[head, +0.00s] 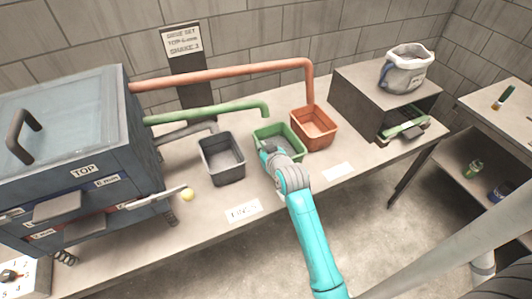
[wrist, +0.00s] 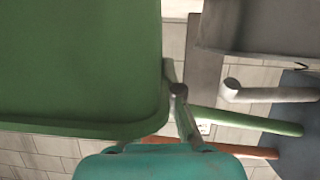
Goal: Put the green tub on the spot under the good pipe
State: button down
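The green tub (head: 292,135) is at the middle of the bench, between a grey tub (head: 222,158) and an orange tub (head: 314,127). My gripper (head: 268,152) is at the green tub's near left side. In the wrist view the green tub (wrist: 75,65) fills the upper left, with a grey finger (wrist: 182,115) close to its edge. The fingertips are mostly hidden, so I cannot tell whether they hold the rim. Orange (head: 225,74), green (head: 210,112) and grey (head: 187,132) pipes run out from the sieve machine. The green pipe ends behind and left of the green tub.
Paper labels (head: 244,211) lie along the bench's front. A dark open box (head: 365,105) with a pale bag (head: 406,70) on top stands right. A sign (head: 182,41) stands behind.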

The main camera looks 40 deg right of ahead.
aim_at(255, 139)
jog(key=shift+w+d, duration=0.3)
jog(key=shift+w, duration=0.8)
jog(key=shift+w+d, duration=0.35)
jog(key=shift+w, duration=0.8)
jog(key=shift+w+d, duration=0.3)
jog(key=shift+w, duration=0.8)
jog(key=shift+f, duration=0.9)
jog(key=c, duration=1.2)
grip_release()
jog(key=shift+f, duration=0.1)
jog(key=shift+c, duration=0.2)
jog(key=shift+s, duration=0.15)
jog(key=shift+s+a, duration=0.15)
jog(key=shift+s, duration=0.1)
jog(key=v, duration=1.1)
jog(key=shift+s, duration=0.15)
